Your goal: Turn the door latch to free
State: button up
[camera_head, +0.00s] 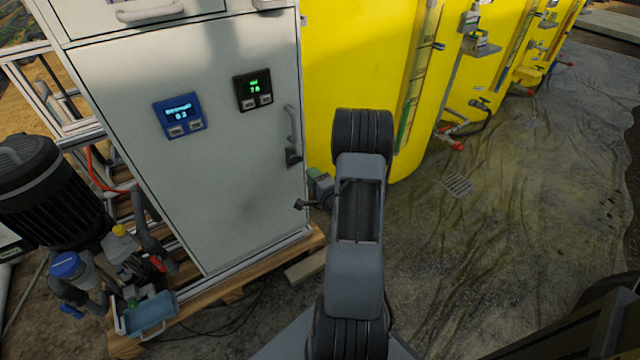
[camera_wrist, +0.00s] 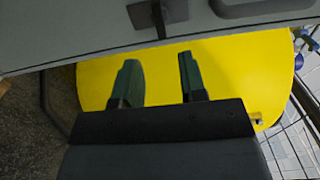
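The door latch (camera_head: 292,156) is a small dark grey lever on a plate near the right edge of the pale grey cabinet door (camera_head: 225,185), just below the pull handle (camera_head: 291,122). In the wrist view the latch (camera_wrist: 157,14) is at the top edge and partly cut off, with the pull handle (camera_wrist: 265,8) to its right. My gripper (camera_wrist: 160,78) is open, its two dark green fingers apart with nothing between them. The latch lies beyond the fingertips, not touching them.
Yellow tanks (camera_head: 345,55) stand behind and right of the cabinet. A blue display (camera_head: 180,115) and a black display (camera_head: 253,90) are on the door. A dark motor (camera_head: 45,190) and pump parts crowd the left. The wet floor (camera_head: 530,200) at right is mostly open.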

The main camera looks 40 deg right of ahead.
jog(key=shift+s+a, duration=0.15)
jog(key=shift+s, duration=0.95)
jog(key=shift+s+a, duration=0.15)
jog(key=shift+s, duration=0.9)
jog(key=w+a+r+n+g+p, duration=0.4)
jog(key=r+p, duration=0.3)
jog(key=r, duration=0.4)
jog(key=w+a+r+n+g+p, duration=0.1)
jog(key=a+r+n+g+p, duration=0.3)
jog(key=r+p, duration=0.55)
jog(key=s+a+r+n+g+y+p, duration=0.1)
jog(key=s+a+r+n+g+p, duration=0.2)
jog(key=s+a+r+n+p, duration=0.2)
jog(key=s+a+r+n+g+y+p, duration=0.1)
jog(key=s+a+r+n+g+p, duration=0.2)
jog(key=s+a+r+n+p, duration=0.3)
jog(key=s+a+r, duration=0.2)
jog(key=a+r, duration=0.1)
jog(key=r, duration=0.2)
jog(key=s+a+r+n, duration=0.1)
jog(key=s+a+r, duration=0.2)
jog(key=r, duration=0.3)
jog(key=shift+s+a+y, duration=0.15)
jog(key=shift+a+y, duration=0.2)
jog(key=shift+y, duration=0.05)
jog(key=shift+o, duration=0.3)
